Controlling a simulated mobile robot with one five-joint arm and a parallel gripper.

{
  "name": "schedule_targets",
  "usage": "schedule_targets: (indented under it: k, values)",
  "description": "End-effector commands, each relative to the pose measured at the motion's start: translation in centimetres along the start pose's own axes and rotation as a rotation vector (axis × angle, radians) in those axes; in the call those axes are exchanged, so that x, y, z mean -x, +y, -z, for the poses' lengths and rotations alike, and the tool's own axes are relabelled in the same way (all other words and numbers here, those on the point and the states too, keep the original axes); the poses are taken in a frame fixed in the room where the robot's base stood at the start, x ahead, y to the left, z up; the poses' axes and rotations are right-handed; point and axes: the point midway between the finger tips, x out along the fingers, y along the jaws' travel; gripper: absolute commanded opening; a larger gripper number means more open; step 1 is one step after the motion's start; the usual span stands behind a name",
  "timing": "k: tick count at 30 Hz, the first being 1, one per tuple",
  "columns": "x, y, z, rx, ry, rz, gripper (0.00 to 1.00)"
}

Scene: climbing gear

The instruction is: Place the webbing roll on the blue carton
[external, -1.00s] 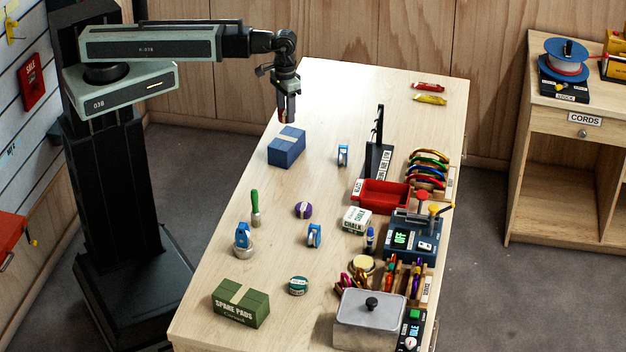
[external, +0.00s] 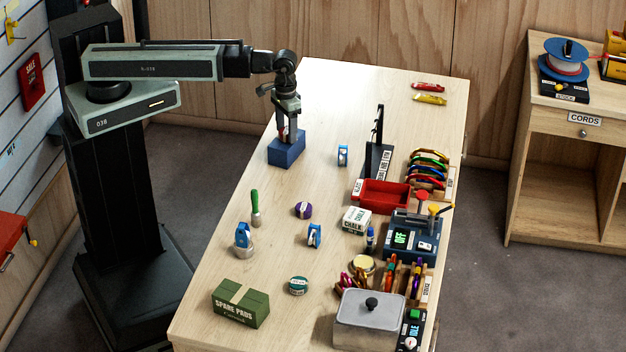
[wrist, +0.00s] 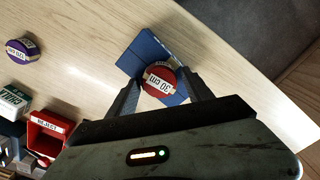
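The webbing roll (wrist: 159,79) is a round red roll with a white "30 cm" label, seen in the wrist view between my two fingers. My gripper (external: 289,138) is shut on it, pointing down over the blue carton (external: 286,154). In the wrist view the blue carton (wrist: 144,52) lies directly behind the roll, its top partly hidden by the roll and fingers. The roll is low over the carton's top; I cannot tell whether it touches. In the external view the roll is mostly hidden by the fingers.
A purple roll (external: 303,210) and a green roll (external: 298,286) lie on the table. A blue-and-white pulley (external: 343,155) stands right of the carton. A black upright stand (external: 379,150) and red tray (external: 383,195) are farther right. The table around the carton is clear.

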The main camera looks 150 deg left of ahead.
Motion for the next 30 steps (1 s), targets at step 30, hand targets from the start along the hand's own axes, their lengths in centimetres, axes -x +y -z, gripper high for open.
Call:
schedule_targets:
  k: [30]
  values:
    - [11.6, 0.0, 0.0, 0.0, 0.0, 0.0, 0.65]
